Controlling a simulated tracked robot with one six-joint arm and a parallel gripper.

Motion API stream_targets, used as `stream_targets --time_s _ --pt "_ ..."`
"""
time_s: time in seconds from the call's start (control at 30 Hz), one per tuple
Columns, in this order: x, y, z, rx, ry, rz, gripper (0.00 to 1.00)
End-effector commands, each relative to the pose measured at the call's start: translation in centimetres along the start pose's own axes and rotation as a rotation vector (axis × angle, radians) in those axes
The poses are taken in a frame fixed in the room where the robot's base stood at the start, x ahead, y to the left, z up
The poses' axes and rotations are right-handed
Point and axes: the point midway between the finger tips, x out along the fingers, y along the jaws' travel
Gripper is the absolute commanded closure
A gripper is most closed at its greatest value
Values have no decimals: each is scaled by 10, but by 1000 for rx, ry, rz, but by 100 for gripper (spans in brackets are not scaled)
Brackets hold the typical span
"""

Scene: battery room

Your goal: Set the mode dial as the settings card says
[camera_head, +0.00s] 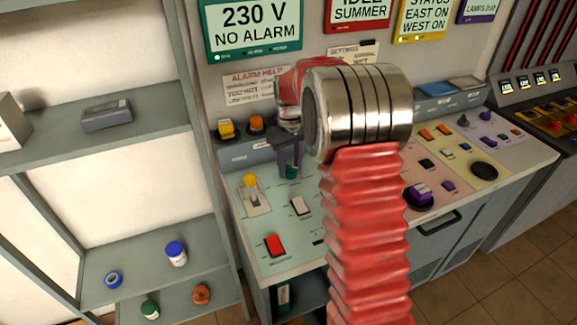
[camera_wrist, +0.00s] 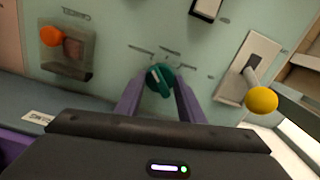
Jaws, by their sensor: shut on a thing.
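The mode dial, a small dark green knob (camera_wrist: 160,78), sits on the pale green panel with printed labels fanned around it, too small to read. Its lower part shows in the head view (camera_head: 291,173) beneath my gripper. My gripper (camera_head: 289,168) points down at the panel, and its two purple fingers (camera_wrist: 158,93) are closed on the dial from both sides. The settings card (camera_head: 354,49) is on the wall behind my arm; its heading shows, but most of its text is hidden or too small to read.
Beside the dial stand a yellow-knobbed lever (camera_wrist: 262,98) and an orange-knobbed switch (camera_wrist: 51,36). A red rocker switch (camera_head: 275,245) and a white one (camera_head: 300,207) are nearer on the panel. A grey shelf (camera_head: 150,128) stands at the left.

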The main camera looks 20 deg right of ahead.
Motion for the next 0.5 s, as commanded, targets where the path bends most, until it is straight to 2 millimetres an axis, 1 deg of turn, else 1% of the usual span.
stream_targets --time_s 0.27,0.5 --pt "0 -1 0 84 0 -3 87" --pt "0 0 0 243 0 -3 87"
